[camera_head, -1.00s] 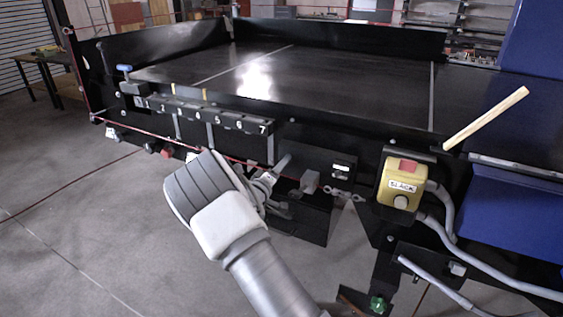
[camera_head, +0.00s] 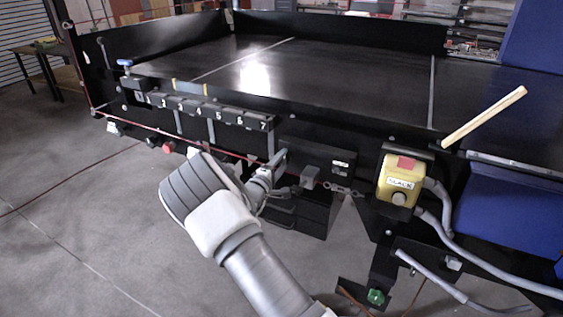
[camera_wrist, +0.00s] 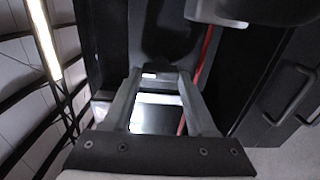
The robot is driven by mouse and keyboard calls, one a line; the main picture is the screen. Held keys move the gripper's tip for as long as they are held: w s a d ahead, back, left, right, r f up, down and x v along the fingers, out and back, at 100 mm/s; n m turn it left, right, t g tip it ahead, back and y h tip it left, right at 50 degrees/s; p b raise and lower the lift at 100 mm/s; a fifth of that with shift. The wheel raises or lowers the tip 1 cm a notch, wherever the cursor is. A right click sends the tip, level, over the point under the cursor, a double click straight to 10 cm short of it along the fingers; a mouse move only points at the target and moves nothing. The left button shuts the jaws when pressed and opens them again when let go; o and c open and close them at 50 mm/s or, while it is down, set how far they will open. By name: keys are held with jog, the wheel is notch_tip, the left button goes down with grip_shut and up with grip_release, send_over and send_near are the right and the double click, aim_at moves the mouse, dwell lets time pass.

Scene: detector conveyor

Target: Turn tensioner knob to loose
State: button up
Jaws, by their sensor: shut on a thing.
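My gripper (camera_head: 279,160) is against the black front side of the conveyor, right of the numbered strip. The wrist view shows its two fingers (camera_wrist: 160,80) reaching up to a dark rounded part, which I take to be the tensioner knob (camera_wrist: 168,40). The gripper is shut on it. In the head view the knob is largely hidden by my gripper, and its setting cannot be read. A black panel with small white labels (camera_head: 341,167) is just right of the gripper; their words are too small to read.
A grey block (camera_head: 310,178) and a chain (camera_head: 343,189) are close right of my gripper. A yellow button box labelled BLACK (camera_head: 399,181) hangs farther right with grey cables. The numbered strip (camera_head: 205,110) is to the left. Open floor (camera_head: 110,240) lies at left.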

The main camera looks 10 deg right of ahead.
dwell(0.3)
jog(key=o, duration=1.4)
jog(key=shift+c, duration=0.2)
jog(key=b+v, duration=0.1)
jog(key=v, duration=1.6)
jog(key=shift+s+a, duration=0.15)
jog(key=shift+s, duration=0.05)
